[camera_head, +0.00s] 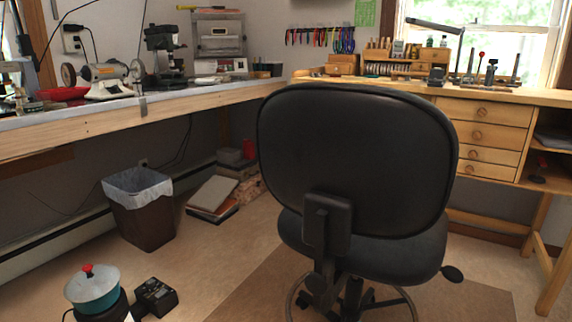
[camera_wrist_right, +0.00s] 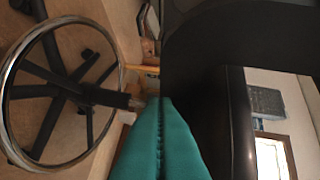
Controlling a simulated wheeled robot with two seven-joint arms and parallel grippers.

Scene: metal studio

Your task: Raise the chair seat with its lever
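The black office chair (camera_head: 355,150) stands in the middle of the head view with its backrest toward me. Its dark seat (camera_head: 400,258) shows below the backrest. A black lever with a paddle end (camera_head: 453,273) sticks out to the right from under the seat. In the right wrist view, which is turned sideways, my right gripper's teal fingers (camera_wrist_right: 166,102) lie together, with nothing visible between them. They are close to the chair's dark underside and column. I cannot make out the lever there. Neither gripper shows in the head view.
The chair's foot ring (camera_wrist_right: 12,95) and base show in the right wrist view. A wooden drawer bench (camera_head: 495,110) stands behind the chair at right. A long workbench (camera_head: 150,115) runs along the left. A waste bin (camera_head: 140,215) and a teal pot (camera_head: 92,290) stand on the floor at left.

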